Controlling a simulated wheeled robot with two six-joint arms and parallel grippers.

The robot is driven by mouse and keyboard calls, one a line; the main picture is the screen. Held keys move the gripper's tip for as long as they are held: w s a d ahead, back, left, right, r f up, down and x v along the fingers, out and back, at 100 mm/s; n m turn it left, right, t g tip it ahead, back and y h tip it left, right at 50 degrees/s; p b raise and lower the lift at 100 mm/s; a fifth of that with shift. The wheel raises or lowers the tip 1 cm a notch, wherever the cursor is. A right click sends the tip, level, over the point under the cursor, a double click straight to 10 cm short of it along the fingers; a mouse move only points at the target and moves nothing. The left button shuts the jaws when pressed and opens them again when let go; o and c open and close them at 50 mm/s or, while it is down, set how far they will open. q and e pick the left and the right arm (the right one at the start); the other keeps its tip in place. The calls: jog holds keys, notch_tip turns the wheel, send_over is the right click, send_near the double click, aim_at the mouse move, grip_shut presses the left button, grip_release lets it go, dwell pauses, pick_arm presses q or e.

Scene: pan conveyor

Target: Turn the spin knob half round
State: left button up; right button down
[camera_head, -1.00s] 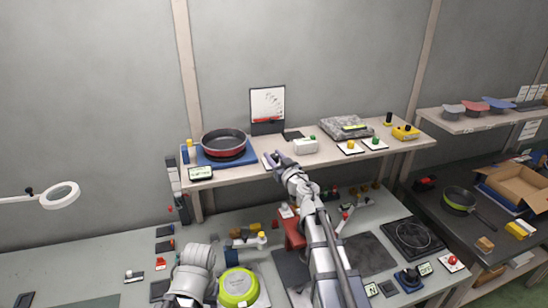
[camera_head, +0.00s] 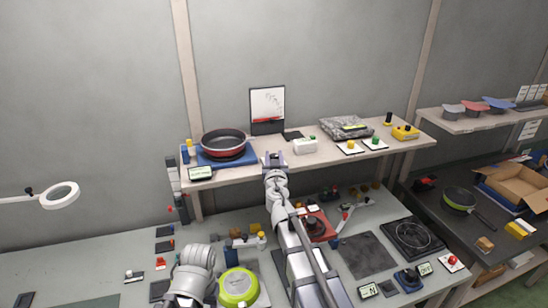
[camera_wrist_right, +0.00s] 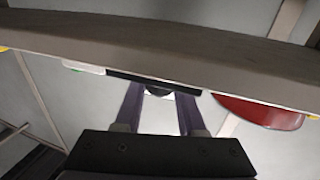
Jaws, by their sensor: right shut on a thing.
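My right gripper (camera_head: 274,158) is at the front edge of the upper shelf, left of its middle. In the right wrist view its two purple-grey fingers (camera_wrist_right: 160,105) are shut on a small dark round knob (camera_wrist_right: 172,91), the spin knob. In the head view the knob is hidden by the fingers, and its mark or angle cannot be read. My left arm shows at the bottom left, but its fingers are out of view.
Left on the shelf, a red-sided pan (camera_head: 224,142) sits on a blue base (camera_head: 228,160) beside a small display (camera_head: 201,173). A chart screen (camera_head: 267,106) stands behind the gripper. A white box (camera_head: 305,146) is close on its right. A green pan (camera_head: 238,287) lies on the bench below.

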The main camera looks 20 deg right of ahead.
aim_at(259, 174)
jog(key=m+g+h, duration=0.2)
jog(key=h, duration=0.1)
jog(key=m+g+h, duration=0.1)
jog(key=m+h, duration=0.2)
jog(key=h, duration=0.1)
jog(key=shift+w+a+g+h, duration=0.1)
jog(key=shift+w+g+h, duration=0.1)
jog(key=shift+g+h, duration=0.15)
jog(key=shift+s+m+g+h, duration=0.1)
jog(key=shift+m+g+h, duration=1.15)
jog(key=shift+m+g, duration=0.2)
jog(key=shift+s+m+g+h, duration=0.1)
jog(key=shift+m+g+h, duration=0.15)
jog(key=shift+g+h, duration=0.05)
jog(key=c, duration=0.5)
grip_release()
jog(key=shift+v, duration=3.8)
jog(key=shift+s, duration=0.1)
